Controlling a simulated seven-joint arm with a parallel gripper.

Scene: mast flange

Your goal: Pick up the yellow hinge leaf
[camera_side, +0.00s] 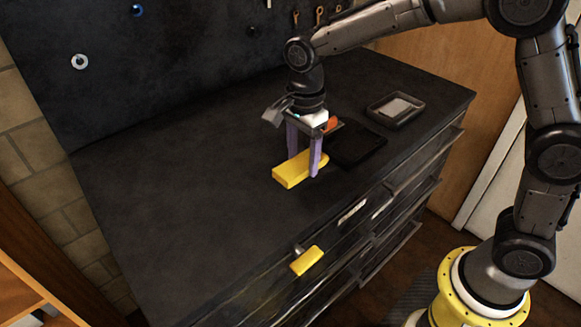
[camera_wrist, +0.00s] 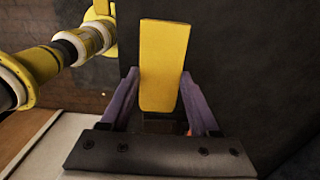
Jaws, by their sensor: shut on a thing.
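The yellow hinge leaf (camera_side: 290,173) is a long flat block in the side view, at the bench top. I cannot tell whether it touches the bench. My gripper (camera_side: 304,168), with purple fingers, points down and is shut on the leaf, one finger on each side. In the wrist view the leaf (camera_wrist: 164,62) stands out beyond the gripper (camera_wrist: 163,105), between the two fingers. Its gripped end is partly hidden. A second yellow piece (camera_side: 307,261) sits at the bench's front edge, beside a small silver pin (camera_side: 299,249).
The dark bench top (camera_side: 180,190) is clear to the left of my gripper. A flat black tray (camera_side: 357,144) lies just right of it, with an orange object (camera_side: 331,124) near it. Another black tray (camera_side: 396,121) holds a grey piece. A dark pegboard (camera_side: 190,65) stands behind.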

